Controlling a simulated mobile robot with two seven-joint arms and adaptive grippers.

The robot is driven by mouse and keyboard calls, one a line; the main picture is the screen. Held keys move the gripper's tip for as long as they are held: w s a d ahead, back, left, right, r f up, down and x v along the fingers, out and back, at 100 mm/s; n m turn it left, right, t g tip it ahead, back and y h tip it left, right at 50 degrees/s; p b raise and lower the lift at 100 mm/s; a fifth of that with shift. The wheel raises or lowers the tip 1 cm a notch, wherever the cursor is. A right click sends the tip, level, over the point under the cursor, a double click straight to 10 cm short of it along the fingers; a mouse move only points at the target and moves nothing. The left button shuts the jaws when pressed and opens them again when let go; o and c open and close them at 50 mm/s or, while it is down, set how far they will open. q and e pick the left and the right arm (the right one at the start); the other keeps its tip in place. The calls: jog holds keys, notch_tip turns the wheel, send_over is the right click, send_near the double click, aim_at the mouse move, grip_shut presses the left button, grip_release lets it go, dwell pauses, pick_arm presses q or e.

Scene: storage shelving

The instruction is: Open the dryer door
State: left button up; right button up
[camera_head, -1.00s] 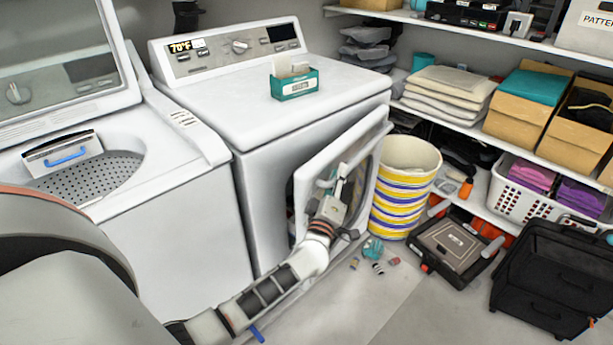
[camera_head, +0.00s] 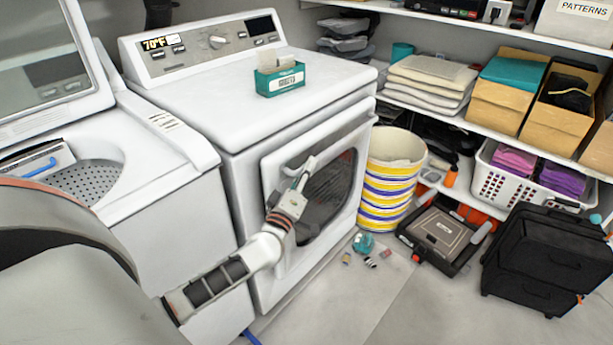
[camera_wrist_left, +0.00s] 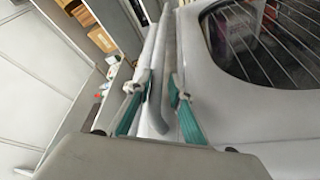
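The dryer (camera_head: 250,115) is white, with its door (camera_head: 270,190) on the front. The door looks flush or nearly flush with the front. It has a dark round window (camera_head: 328,195), which also shows in the wrist view (camera_wrist_left: 270,40). My left gripper (camera_head: 302,175) is at the door's upper left. In the wrist view its green-padded fingers (camera_wrist_left: 160,90) stand apart on either side of a white bar or edge. Firm contact cannot be told. My right gripper is not in view.
An open washer (camera_head: 120,150) stands left of the dryer. A teal box (camera_head: 280,82) sits on the dryer top. A striped bin (camera_head: 390,185) stands close to the door's right side. Small items (camera_head: 365,245) lie on the floor. Floor in front is mostly clear.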

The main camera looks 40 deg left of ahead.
pick_arm(q)
jog(key=v, duration=0.3)
jog(key=shift+d+r, duration=0.15)
jog(key=shift+d, duration=0.05)
dwell(0.4)
